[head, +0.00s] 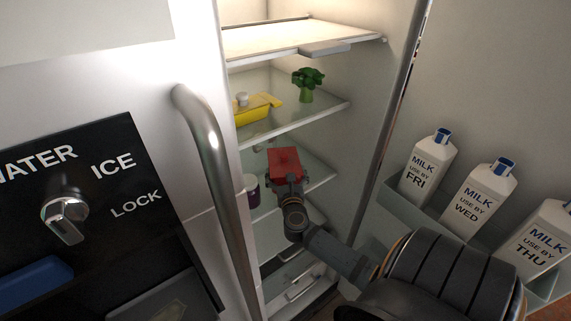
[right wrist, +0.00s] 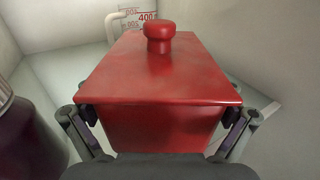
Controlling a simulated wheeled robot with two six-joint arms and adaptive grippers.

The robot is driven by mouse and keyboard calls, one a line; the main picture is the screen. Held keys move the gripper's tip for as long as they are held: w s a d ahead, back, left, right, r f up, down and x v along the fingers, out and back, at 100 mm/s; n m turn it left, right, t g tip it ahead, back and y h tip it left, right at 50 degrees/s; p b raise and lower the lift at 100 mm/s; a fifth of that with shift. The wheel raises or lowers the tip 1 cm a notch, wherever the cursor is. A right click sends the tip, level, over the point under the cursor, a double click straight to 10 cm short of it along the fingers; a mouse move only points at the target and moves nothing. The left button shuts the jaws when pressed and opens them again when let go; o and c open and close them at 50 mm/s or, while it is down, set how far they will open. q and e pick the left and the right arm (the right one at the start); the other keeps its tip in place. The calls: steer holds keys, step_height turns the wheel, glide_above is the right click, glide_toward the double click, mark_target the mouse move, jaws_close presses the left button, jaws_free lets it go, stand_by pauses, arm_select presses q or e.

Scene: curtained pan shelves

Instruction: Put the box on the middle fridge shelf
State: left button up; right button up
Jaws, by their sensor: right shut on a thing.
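The red box (head: 284,160) with its round-knobbed lid is inside the open fridge, at the level of the glass shelf (head: 319,178) below the one with the green vegetable. My right gripper (head: 289,184) is shut on it from the front. In the right wrist view the red box (right wrist: 158,80) sits upright between the two fingers (right wrist: 158,125), one at each side. I cannot tell whether its base touches the shelf. My left gripper is not in view.
A purple and white cup (head: 250,190) stands close left of the box; it also shows in the wrist view (right wrist: 28,140). A measuring jug (right wrist: 136,18) is behind. The shelf above (head: 325,110) holds a yellow dish (head: 252,112) and green vegetable (head: 307,83). Milk cartons (head: 478,200) line the door.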

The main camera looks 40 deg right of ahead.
steer(key=shift+f, duration=0.15)
stand_by(0.5)
steer(key=o, duration=1.3)
steer(key=shift+s+a+f, duration=0.1)
steer(key=v, duration=1.2)
jaws_close()
